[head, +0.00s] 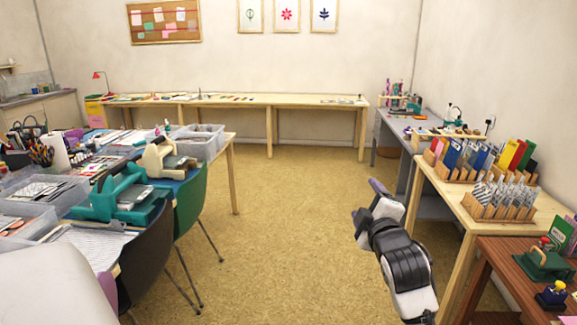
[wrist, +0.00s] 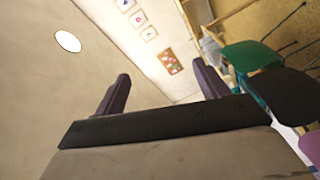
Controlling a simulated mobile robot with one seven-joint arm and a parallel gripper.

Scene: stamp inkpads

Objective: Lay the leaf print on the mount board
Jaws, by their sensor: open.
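My gripper (wrist: 160,95) is open and empty in the wrist view, its two dark fingers wide apart, facing the wall. In the head view my gripper (head: 368,203) is held out over the open floor, apart from every table. Three framed prints hang on the back wall; the left one (head: 251,16) shows a green leaf shape and the right one (head: 324,15) a blue plant. I cannot tell a loose leaf print or the mount board among the small flat items on the tables.
A crowded table with bins and a teal press (head: 118,192) stands left, with chairs (head: 190,200) beside it. A long wooden table (head: 230,101) runs along the back wall. Tables with card racks (head: 498,200) stand at right. The middle floor (head: 270,220) is clear.

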